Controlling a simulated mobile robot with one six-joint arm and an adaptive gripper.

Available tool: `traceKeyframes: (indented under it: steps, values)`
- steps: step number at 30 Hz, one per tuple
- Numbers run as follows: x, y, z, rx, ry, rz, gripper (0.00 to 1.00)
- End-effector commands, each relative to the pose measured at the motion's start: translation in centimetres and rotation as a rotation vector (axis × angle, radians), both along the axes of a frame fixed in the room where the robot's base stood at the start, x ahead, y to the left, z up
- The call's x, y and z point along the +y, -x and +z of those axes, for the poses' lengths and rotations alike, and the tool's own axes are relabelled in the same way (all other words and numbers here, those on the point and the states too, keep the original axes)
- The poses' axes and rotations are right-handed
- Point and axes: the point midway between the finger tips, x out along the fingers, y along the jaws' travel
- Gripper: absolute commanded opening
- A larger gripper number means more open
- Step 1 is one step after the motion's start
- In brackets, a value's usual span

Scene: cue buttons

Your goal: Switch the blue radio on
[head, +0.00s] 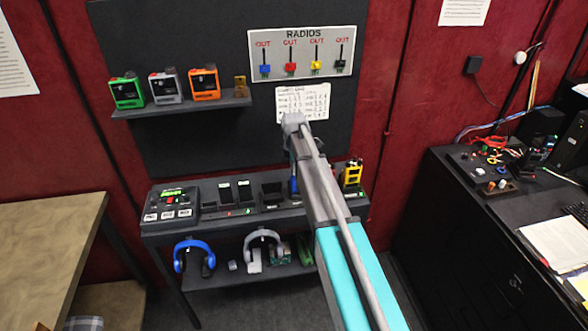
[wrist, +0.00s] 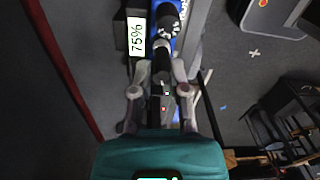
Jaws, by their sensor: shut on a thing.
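The blue radio (head: 293,187) stands in the charger row on the table, mostly hidden behind my arm in the head view. In the wrist view its blue body (wrist: 178,46) shows at the top, with a black ridged knob (wrist: 168,22) with white marks and a dark stub. My gripper (wrist: 163,72) is shut on a dark part at the radio's top, its fingers on either side. Whether this part is a knob or the aerial is hard to tell.
A yellow radio (head: 352,173) stands right of my arm on the charger table (head: 160,229). A RADIOS board (head: 303,39) hangs above. Blue headphones (head: 193,255) are below.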

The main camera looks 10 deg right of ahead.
Motion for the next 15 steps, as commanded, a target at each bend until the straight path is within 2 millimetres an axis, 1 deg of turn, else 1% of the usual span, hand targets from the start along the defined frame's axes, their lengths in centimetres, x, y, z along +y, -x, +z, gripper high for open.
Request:
traceKeyframes:
  steps: [6,15]
  values:
    - [-0.02,0.01,0.0,0.0,0.0,-0.113,0.0]
    - [-0.02,0.01,0.0,0.0,0.0,-0.132,0.0]
